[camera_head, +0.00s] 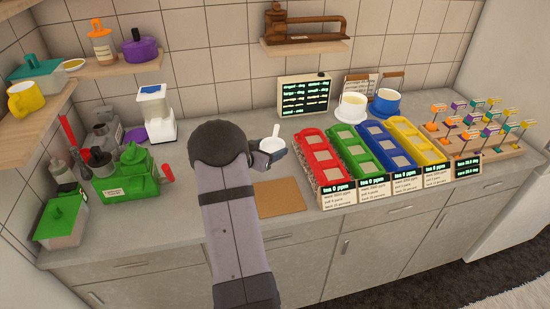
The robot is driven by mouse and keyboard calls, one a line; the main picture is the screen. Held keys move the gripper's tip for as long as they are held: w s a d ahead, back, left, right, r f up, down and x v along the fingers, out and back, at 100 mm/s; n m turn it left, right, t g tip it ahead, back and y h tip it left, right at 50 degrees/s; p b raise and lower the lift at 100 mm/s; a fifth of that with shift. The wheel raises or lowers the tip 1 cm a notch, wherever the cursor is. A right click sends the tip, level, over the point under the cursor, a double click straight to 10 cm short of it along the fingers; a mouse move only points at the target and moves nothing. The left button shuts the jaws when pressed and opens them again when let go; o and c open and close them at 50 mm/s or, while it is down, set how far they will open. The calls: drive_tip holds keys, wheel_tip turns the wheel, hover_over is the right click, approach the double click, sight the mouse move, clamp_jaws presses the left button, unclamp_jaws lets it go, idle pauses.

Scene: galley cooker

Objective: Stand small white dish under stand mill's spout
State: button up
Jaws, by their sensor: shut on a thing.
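The small white dish (271,145) is in my gripper (279,150), to the right of my dark wrist and over the middle of the counter. My gripper is shut on the dish's right side; my arm and wrist hide part of the grip. The white stand mill (156,117) stands upright on the counter at the back left, with a pale, bluish upper part. It is apart from the dish, to the left of my arm. Its spout is too small to make out.
A green caddy (127,178) and dark jars (101,140) crowd the left counter. A tan board (278,198) lies right of my arm. Red (318,158), green, blue and yellow trays fill the right, with bowls (351,107) behind. Bare counter shows between mill and arm.

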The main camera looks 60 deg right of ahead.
drive_tip(key=shift+f+p, duration=0.35)
drive_tip(key=shift+f, duration=2.2)
drive_tip(key=shift+f+b, duration=0.3)
